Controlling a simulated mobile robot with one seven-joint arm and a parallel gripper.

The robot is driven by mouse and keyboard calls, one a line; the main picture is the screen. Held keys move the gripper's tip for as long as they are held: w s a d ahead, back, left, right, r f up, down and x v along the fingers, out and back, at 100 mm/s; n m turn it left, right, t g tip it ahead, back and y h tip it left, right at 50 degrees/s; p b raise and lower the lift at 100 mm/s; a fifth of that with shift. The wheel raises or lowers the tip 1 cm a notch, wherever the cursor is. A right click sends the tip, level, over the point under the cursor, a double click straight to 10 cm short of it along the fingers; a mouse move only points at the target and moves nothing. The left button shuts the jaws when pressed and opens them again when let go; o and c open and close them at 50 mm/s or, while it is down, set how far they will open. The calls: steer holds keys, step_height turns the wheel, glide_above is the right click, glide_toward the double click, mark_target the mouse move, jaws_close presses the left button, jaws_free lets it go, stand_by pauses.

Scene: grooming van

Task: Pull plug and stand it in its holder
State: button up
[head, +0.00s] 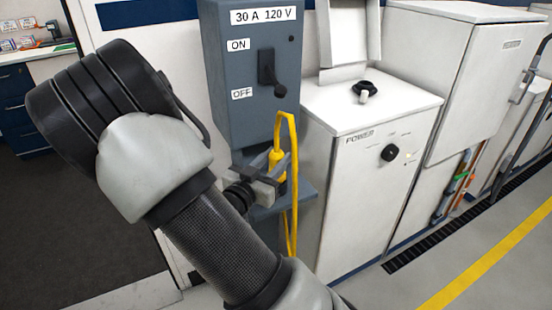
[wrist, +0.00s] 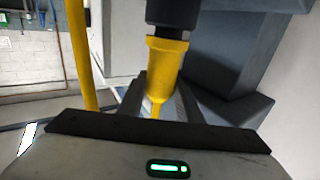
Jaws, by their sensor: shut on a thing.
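The yellow plug (head: 277,160) stands roughly upright in front of the grey power box (head: 235,112), above a small grey shelf (head: 308,190). Its yellow cord (head: 292,215) rises from its top, loops over and hangs down on the right. My gripper (head: 262,183) comes in from the left and is shut on the plug. In the wrist view the plug's yellow body (wrist: 165,62) tapers down between the jaws, with a black cylindrical part (wrist: 172,12) at its wide end. Whether that end sits in a socket or the holder cannot be told.
The box's black lever (head: 270,78) points down towards the OFF label. A white cabinet (head: 365,190) with a black knob stands close on the right. The hanging cord is close beside my gripper. Open floor (head: 60,200) lies to the left.

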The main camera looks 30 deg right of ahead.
steer(key=shift+f+b, duration=0.45)
steer(key=shift+f, duration=0.1)
steer(key=o, duration=1.3)
steer(key=p+v, duration=0.2)
steer(key=v, duration=1.5)
steer(key=shift+a, duration=0.2)
